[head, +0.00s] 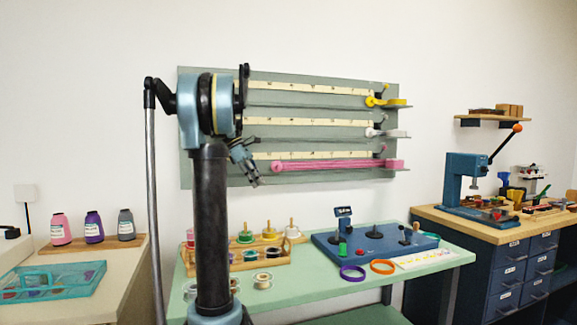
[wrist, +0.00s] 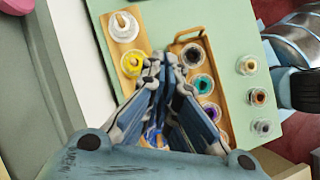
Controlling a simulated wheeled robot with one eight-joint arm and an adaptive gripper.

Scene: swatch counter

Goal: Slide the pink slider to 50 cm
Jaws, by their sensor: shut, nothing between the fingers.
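The pink slider (head: 277,166) is on the lowest rail of the grey-green wall board (head: 190,130). A pink band (head: 335,165) runs from it right to a pink block at the rail's end. A pale scale strip (head: 320,155) lies just above; its numbers are too small to read. My gripper (head: 256,183) is in front of the board, pointing down, left of the pink slider and apart from it in the picture. In the wrist view my gripper (wrist: 163,62) is shut and empty above the counter. My arm hides the rails' left ends.
Yellow (head: 372,101) and white (head: 372,132) sliders sit at the right of the upper rails. Below, the green counter (head: 290,299) holds a wooden spool rack (head: 275,261), a blue device (head: 340,248) and rings. The wrist view shows several spools in wooden trays (wrist: 226,115).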

